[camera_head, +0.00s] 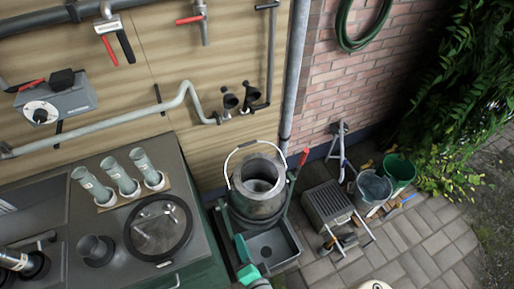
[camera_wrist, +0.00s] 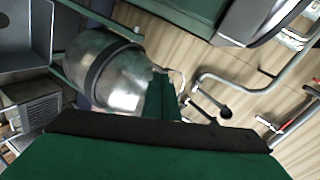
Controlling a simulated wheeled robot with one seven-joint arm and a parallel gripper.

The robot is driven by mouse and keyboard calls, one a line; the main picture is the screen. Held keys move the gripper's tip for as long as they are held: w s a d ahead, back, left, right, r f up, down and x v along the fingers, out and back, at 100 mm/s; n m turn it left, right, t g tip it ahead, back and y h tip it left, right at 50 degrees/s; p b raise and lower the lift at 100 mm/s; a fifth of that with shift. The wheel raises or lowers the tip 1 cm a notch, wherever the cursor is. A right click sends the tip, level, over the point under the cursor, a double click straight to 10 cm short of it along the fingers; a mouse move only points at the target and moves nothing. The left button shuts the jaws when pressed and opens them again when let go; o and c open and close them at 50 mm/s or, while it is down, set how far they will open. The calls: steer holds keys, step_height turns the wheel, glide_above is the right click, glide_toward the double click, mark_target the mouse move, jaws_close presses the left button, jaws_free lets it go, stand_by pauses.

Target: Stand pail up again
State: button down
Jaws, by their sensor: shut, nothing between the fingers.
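The metal pail (camera_head: 258,205) has an open mouth, a dark band and a thin wire handle looping at its upper left in the head view. It sits in a dark green frame with a red-tipped lever (camera_head: 302,157), behind a grey basin. Its exact tilt is hard to tell. The shiny pail also shows in the wrist view (camera_wrist: 122,80), with its handle beside the fingertips. My gripper (camera_head: 240,242) is teal in the head view, in front of the pail at lower left. In the wrist view my gripper (camera_wrist: 162,80) is shut and empty, its fingers overlapping the pail's edge.
The grey basin (camera_head: 284,262) lies just right of my gripper. A counter (camera_head: 118,235) with several cylinders and a round dark-rimmed plate is at left. A ribbed grey box (camera_head: 327,204), a grey bucket (camera_head: 374,187) and a green bucket (camera_head: 400,170) stand on the paving at right.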

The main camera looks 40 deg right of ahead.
steer(key=w+d+r+m, duration=0.2)
steer(key=w+d+m, duration=0.5)
steer(key=d+m, duration=0.4)
steer(key=m, duration=1)
glide_toward(253, 143)
steer(key=x, duration=0.6)
